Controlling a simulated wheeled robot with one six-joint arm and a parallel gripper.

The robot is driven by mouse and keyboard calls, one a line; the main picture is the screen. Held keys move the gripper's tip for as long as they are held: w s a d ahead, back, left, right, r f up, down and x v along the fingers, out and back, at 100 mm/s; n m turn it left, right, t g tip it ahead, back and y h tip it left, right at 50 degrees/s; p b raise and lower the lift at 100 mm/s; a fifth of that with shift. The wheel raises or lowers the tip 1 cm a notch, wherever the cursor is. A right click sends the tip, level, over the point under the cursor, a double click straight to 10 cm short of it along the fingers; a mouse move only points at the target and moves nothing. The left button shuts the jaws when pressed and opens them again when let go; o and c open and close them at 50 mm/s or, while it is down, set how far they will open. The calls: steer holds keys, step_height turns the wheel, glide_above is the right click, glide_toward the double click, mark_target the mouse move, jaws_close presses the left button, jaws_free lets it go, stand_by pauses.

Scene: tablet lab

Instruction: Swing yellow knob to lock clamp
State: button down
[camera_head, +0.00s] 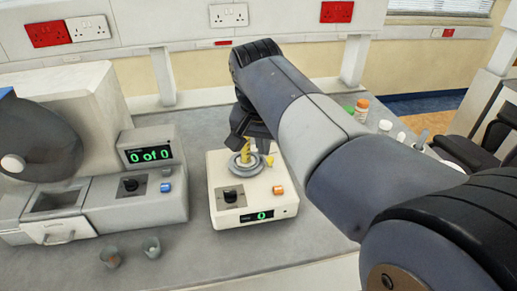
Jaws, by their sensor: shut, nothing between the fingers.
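The cream tablet machine (285,208) stands on the grey bench in the middle of the view. A round grey clamp part (234,168) sits on its top. A yellow piece (246,152) stands upright at the clamp, and a smaller yellow piece (269,160) shows to its right; I cannot tell which is the knob. My gripper (246,142) is shut and points down over the clamp, right by the upright yellow piece. Contact between them cannot be told. My arm's wrist hides part of the clamp's far side.
A larger grey machine with a display (150,154) stands close on the left. Two small beakers (152,247) stand at the front left. Several bottles, one with an orange cap (362,104), stand behind my arm at the right. Bench in front of the cream machine is clear.

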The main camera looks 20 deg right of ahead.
mark_target(269, 162)
steer(key=x, duration=1)
steer(key=shift+s, duration=0.1)
steer(key=shift+w+d+f+p, duration=0.15)
steer(key=shift+w+d+p, duration=0.15)
steer(key=shift+w+d, duration=0.4)
steer(key=shift+w+d+f+p, duration=0.1)
steer(key=shift+w+d+p, duration=0.25)
steer(key=shift+w, duration=0.55)
steer(key=shift+d, duration=0.1)
